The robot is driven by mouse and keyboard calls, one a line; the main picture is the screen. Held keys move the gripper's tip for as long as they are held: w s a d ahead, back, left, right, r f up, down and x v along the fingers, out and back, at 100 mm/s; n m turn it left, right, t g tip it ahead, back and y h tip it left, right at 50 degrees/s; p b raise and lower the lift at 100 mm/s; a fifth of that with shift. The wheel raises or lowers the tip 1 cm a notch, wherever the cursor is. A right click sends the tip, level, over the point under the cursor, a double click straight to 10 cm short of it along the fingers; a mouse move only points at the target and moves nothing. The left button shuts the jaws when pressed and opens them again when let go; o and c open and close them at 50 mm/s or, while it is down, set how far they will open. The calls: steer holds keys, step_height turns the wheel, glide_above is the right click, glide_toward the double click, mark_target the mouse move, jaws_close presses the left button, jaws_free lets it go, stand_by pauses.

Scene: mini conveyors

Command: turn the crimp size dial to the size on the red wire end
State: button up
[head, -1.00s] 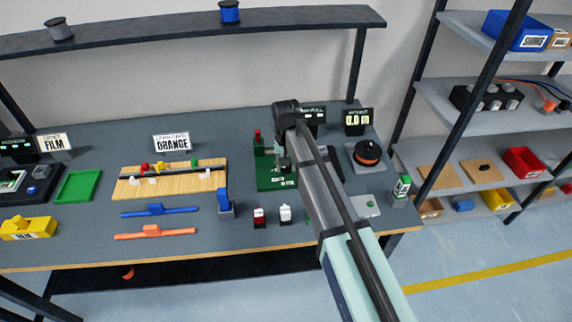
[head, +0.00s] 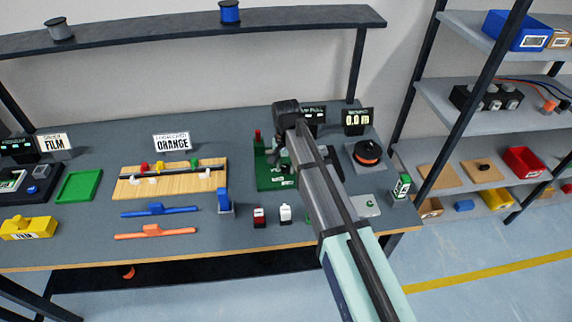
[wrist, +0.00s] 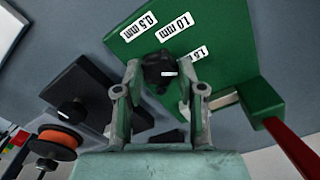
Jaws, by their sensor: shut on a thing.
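The crimp size dial (wrist: 158,72) is a black knob with a white pointer mark, on a green base (wrist: 225,70). White labels 0.5 mm (wrist: 138,25), 1.0 mm (wrist: 173,33) and a partly hidden 1.5 (wrist: 198,53) lie around it. My gripper (wrist: 160,76) is shut on the dial, one finger on each side. The pointer mark faces right in the wrist view, towards the 1.5 label side. In the head view my arm covers part of the green base (head: 264,180). A small red and white piece (head: 259,217), possibly the red wire end, stands in front; its print is unreadable.
A red lever (wrist: 290,145) rises from the base's edge. An orange spool (head: 368,153) on a grey stand is to the right. A white-topped piece (head: 285,213) and a blue upright block (head: 224,202) stand in front.

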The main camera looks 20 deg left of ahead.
mark_target(286, 167)
steer(key=o, duration=1.1)
steer(key=shift+o, duration=0.2)
step_height(286, 167, up, 12)
